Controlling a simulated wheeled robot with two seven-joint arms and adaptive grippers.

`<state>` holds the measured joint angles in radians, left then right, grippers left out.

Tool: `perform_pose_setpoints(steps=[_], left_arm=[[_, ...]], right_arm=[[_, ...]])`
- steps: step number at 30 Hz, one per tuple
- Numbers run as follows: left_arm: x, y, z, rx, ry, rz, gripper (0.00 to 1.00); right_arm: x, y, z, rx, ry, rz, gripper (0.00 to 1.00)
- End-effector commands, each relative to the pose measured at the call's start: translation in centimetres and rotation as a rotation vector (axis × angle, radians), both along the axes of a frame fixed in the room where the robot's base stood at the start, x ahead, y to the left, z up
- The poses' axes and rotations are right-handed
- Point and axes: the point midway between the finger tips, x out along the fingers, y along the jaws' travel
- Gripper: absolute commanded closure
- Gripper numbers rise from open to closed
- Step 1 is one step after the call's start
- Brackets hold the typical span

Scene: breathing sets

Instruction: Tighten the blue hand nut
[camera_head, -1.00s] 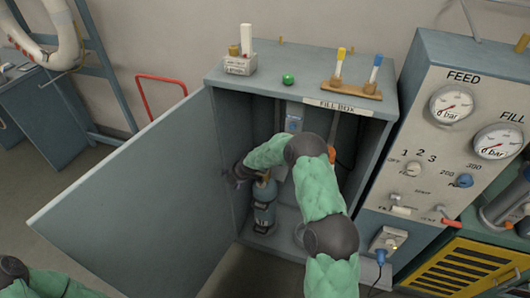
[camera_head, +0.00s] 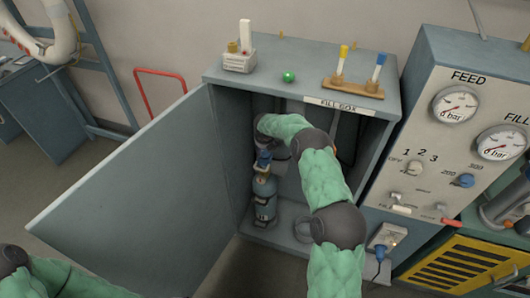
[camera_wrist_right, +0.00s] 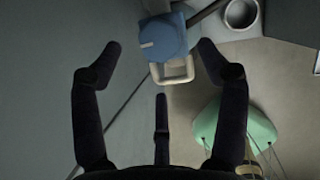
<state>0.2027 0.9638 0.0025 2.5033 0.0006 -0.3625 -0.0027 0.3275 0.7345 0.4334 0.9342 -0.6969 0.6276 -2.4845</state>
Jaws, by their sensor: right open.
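The blue hand nut (camera_wrist_right: 168,38) shows in the right wrist view, with a light square-looped yoke below it. In the head view the blue nut (camera_head: 264,157) sits at the top of a grey-blue cylinder (camera_head: 265,200), which stands upright inside the fill box (camera_head: 222,130). My right gripper (camera_wrist_right: 158,55) is open, its two outer fingers spread to either side of the nut and yoke. It appears apart from them and empty. In the head view its fingers are mostly hidden by my forearm and wrist. My left arm shows only at the bottom left corner; its gripper is out of view.
The fill box's grey door (camera_head: 140,190) stands open to the left. A panel with gauges (camera_head: 455,105) stands close on the right. On the box top are a white holder (camera_head: 240,62), a green ball (camera_head: 289,76) and a wooden rack (camera_head: 352,87).

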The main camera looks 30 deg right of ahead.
Motion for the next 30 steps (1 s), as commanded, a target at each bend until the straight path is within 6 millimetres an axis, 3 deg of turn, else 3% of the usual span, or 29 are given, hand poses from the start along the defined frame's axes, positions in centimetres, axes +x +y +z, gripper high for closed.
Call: perform_pose_setpoints(steps=[3,9,23,28,29,30], left_arm=[[0.0,0.0,-0.6,0.0,0.0,0.0,0.55],[0.0,0.0,-1.1,0.0,0.0,0.0,0.55],[0.0,0.0,-1.2,0.0,0.0,0.0,0.55],[0.0,0.0,-1.2,0.0,0.0,0.0,0.55],[0.0,0.0,-1.2,0.0,0.0,0.0,0.55],[0.0,0.0,-1.2,0.0,0.0,0.0,0.55]], right_arm=[[0.7,-0.4,-2.2,0.0,0.0,-0.001,0.25],[1.4,-0.9,-4.2,0.001,-0.001,-0.001,0.25],[1.8,-1.1,-4.9,0.001,-0.002,-0.001,0.25],[1.8,-1.1,-4.9,0.001,-0.002,-0.001,0.73],[1.8,-1.1,-4.9,0.001,-0.002,-0.001,0.79],[1.8,-1.1,-4.9,0.001,-0.002,-0.001,0.8]])
